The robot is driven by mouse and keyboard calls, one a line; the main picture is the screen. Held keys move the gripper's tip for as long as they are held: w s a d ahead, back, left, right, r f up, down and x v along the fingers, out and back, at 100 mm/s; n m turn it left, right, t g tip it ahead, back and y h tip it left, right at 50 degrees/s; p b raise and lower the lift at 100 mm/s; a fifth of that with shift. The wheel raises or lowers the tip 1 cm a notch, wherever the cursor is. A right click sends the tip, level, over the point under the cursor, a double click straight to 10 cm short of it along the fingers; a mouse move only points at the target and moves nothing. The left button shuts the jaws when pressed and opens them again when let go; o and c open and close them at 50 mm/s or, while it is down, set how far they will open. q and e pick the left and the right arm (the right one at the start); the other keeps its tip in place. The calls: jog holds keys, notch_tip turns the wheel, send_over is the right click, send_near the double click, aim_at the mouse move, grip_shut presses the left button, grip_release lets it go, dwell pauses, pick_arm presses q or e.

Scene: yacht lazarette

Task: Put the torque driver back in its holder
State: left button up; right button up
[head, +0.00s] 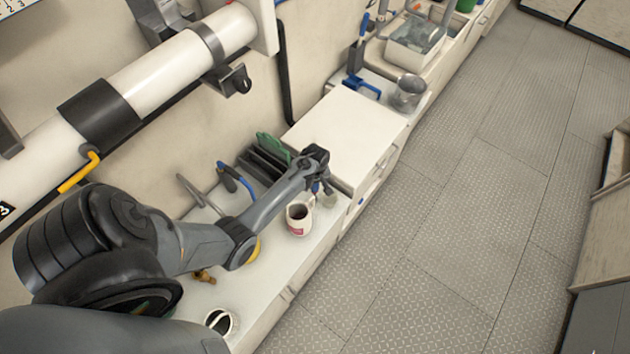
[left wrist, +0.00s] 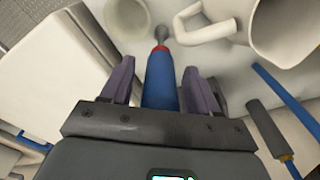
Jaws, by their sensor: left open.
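The torque driver, with a blue handle (left wrist: 162,80), a red collar and a grey metal tip, shows in the left wrist view between my open left gripper's fingers (left wrist: 160,85). The fingers stand on either side of the handle, with visible gaps. In the head view my left gripper (head: 320,178) is low over the bench, and only a bit of blue shows under it. A pale round cup (left wrist: 127,18), possibly the holder, is beside the driver's tip; it also shows in the head view (head: 329,201). I cannot tell whether tip and cup touch. My right gripper is out of view.
A white mug (head: 299,219) stands close to the gripper, its handle (left wrist: 205,28) near the driver's tip. A raised white box top (head: 345,130) lies beyond. Blue-handled tools (head: 236,178) are by the wall. Another mug (head: 221,321) stands near the bench's front end.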

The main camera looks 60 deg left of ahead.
pick_arm(q)
jog(key=r, duration=1)
jog(key=shift+d+r, duration=0.3)
jog(key=shift+r, duration=0.05)
jog(key=shift+s+r, duration=0.1)
jog(key=shift+r, duration=0.25)
jog(key=shift+s+d+r, duration=0.15)
jog(key=shift+d+r, duration=0.05)
jog(key=shift+r, duration=0.1)
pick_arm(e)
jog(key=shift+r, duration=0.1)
pick_arm(q)
jog(key=s+d+r+m+t, duration=0.1)
jog(key=s+d+r+m, duration=0.2)
jog(key=s+d+m, duration=0.2)
jog(key=s+d+r+m+t, duration=0.1)
jog(key=s+d+r+m, duration=0.2)
jog(key=s+d+m, duration=0.3)
jog(key=s+d+r+m+t+h, duration=0.1)
jog(key=s+d+r+m, duration=0.3)
jog(key=d, duration=0.7)
jog(key=shift+s+d+m, duration=0.3)
jog(key=shift+s+m, duration=0.45)
jog(key=shift+m, duration=0.05)
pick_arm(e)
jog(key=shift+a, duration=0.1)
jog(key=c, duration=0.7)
